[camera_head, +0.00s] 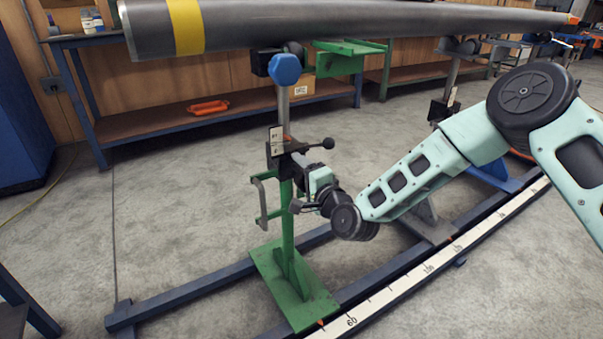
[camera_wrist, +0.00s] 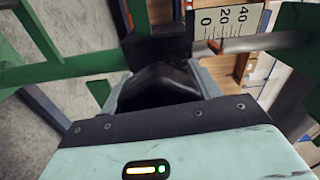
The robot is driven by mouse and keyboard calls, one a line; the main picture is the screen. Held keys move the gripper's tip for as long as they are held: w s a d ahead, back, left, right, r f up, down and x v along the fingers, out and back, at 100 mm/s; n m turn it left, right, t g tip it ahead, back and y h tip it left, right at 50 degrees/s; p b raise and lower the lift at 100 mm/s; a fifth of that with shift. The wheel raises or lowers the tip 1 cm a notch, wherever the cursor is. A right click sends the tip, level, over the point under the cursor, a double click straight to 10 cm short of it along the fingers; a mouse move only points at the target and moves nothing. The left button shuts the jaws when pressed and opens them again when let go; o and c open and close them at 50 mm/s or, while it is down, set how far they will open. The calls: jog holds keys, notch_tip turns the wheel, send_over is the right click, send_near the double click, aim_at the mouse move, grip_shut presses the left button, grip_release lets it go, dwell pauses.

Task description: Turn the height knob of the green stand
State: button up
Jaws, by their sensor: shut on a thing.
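The green stand (camera_head: 288,220) stands upright on a green foot plate, with a grey post rising from its black collar to the pipe support. My gripper (camera_head: 306,172) is at the right side of this collar. In the wrist view my gripper (camera_wrist: 163,88) is shut on a black knob (camera_wrist: 165,82), with one grey finger on each side of it. This appears to be the height knob; in the head view my gripper hides it. A black block lies just beyond the knob, and a white scale (camera_wrist: 228,18) shows beside it.
A large grey pipe (camera_head: 300,24) with a yellow band lies across the top of the stands. A ball-ended lever (camera_head: 320,146) projects right of the collar, close above my gripper. Blue floor rails (camera_head: 215,283) run below.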

jog(key=shift+m, duration=1.3)
jog(key=o, duration=1)
jog(key=p+v, duration=0.3)
jog(key=v, duration=1.4)
jog(key=shift+s+d, duration=0.2)
